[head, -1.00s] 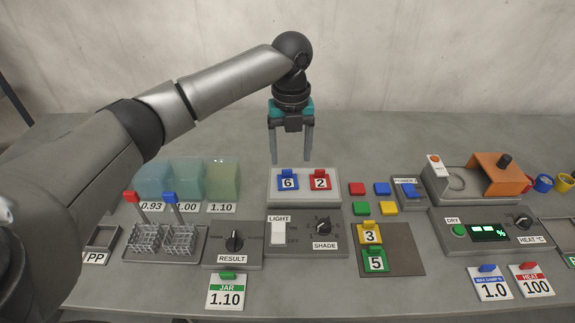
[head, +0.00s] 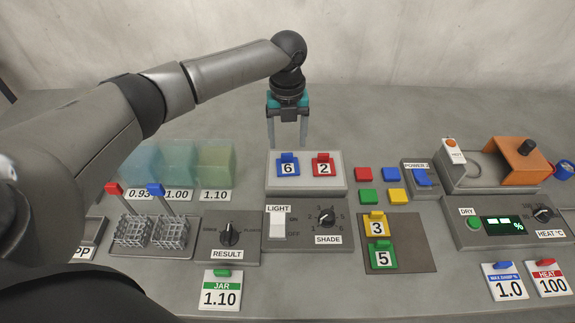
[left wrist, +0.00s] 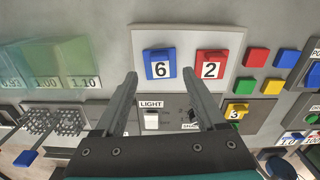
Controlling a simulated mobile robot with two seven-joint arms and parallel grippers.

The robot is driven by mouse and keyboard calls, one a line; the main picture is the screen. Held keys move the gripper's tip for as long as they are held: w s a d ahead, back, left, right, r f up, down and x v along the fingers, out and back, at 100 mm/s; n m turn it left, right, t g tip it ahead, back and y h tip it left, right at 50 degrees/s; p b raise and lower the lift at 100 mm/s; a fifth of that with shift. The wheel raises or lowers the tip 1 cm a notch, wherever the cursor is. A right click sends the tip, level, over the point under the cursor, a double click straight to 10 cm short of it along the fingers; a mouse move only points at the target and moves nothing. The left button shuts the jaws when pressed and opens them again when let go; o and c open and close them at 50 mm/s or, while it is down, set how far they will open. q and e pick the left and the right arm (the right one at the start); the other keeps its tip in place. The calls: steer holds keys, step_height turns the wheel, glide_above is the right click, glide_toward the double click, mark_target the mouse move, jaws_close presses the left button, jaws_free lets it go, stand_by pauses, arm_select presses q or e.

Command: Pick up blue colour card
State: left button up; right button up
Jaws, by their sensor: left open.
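The blue card marked 6 (head: 288,165) stands on a pale grey raised box, left of the red card marked 2 (head: 323,165). The blue card also shows in the left wrist view (left wrist: 159,66). My left gripper (head: 288,141) is open and empty, its fingers pointing down. In the head view its fingertips appear just above and behind the blue card, not touching it. In the left wrist view the two fingers (left wrist: 160,84) lie either side of the card's column, with the card beyond the tips. My right gripper is not in view.
The raised box (head: 305,187) adjoins the LIGHT and SHADE panel (head: 300,238). Several small coloured tiles (head: 380,186) lie to its right, with a brown mat (head: 415,240) holding cards 3 and 5 below them. Translucent blocks (head: 178,163) stand left. The table behind is clear.

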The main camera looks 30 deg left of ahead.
mark_target(287, 155)
arm_select(q)
steer(key=shift+w+a+f+b, duration=0.1)
steer(key=shift+f+b, duration=0.25)
steer(key=shift+f, duration=1.05)
steer(key=shift+w+f+b, duration=0.1)
steer(key=shift+f+b, duration=0.2)
steer(key=shift+f, duration=1.05)
steer(key=shift+c, duration=0.2)
jaws_close()
